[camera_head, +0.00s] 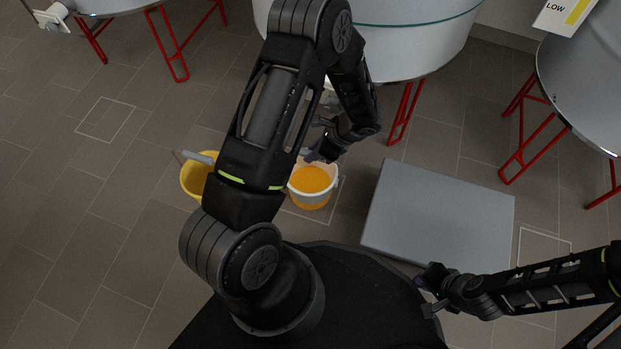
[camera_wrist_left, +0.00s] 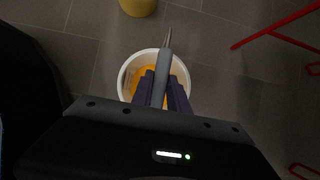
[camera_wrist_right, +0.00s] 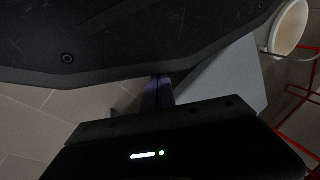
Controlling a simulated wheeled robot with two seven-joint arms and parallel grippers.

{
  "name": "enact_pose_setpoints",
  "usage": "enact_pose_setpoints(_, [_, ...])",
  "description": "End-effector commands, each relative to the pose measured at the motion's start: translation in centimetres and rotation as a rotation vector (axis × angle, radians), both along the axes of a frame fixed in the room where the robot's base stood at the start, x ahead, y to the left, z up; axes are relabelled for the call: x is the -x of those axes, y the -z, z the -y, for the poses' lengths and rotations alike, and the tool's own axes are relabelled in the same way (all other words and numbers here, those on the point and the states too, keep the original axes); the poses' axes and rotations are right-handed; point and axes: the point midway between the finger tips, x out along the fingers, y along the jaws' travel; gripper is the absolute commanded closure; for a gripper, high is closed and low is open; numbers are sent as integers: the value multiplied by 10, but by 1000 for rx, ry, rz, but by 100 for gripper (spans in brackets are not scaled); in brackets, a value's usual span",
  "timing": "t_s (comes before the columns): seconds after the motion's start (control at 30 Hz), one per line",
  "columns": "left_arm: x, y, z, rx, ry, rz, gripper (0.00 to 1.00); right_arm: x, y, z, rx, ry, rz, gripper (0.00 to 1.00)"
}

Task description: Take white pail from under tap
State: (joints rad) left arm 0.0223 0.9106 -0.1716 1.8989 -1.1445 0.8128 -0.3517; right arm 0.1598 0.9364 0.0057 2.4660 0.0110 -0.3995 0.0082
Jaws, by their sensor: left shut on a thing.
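The white pail (camera_head: 312,200), holding orange liquid, stands upright on the floor, right of a yellow bucket (camera_head: 190,180). It also shows in the left wrist view (camera_wrist_left: 124,84) behind my fingers. My left gripper (camera_head: 316,155) is above the pail's far side in the head view. It is shut on a grey bar-like tool (camera_wrist_left: 163,68), whose thin forked end points towards the yellow bucket; my arm hides its middle in the head view (camera_head: 195,157). A tap under the middle tank is mostly hidden by my arm. My right gripper (camera_head: 424,287) looks shut and empty, near my base.
The middle tank (camera_head: 420,45) stands on red legs beyond the pail, with another tank (camera_head: 590,85) at the right. A grey flat platform (camera_head: 440,215) lies right of the pail. Outlined squares mark the floor. The tiled floor at the left is open.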

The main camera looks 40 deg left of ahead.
Motion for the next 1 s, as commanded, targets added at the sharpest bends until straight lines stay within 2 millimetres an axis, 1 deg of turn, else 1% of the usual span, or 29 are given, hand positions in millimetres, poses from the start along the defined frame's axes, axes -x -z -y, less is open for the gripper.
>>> enact_pose_setpoints(0.03, [0, 0, 0, 0, 0, 0, 91, 0, 0, 0, 0, 0, 0, 100])
enact_pose_setpoints(0.13, [0, 0, 0, 0, 0, 0, 100, 0, 0, 0, 0, 0, 0, 100])
enact_pose_setpoints(0.17, [0, 0, 0, 0, 0, 0, 100, 0, 0, 0, 0, 0, 0, 100])
enact_pose_setpoints(1.0, [0, 0, 0, 0, 0, 0, 100, 0, 0, 0, 0, 0, 0, 100])
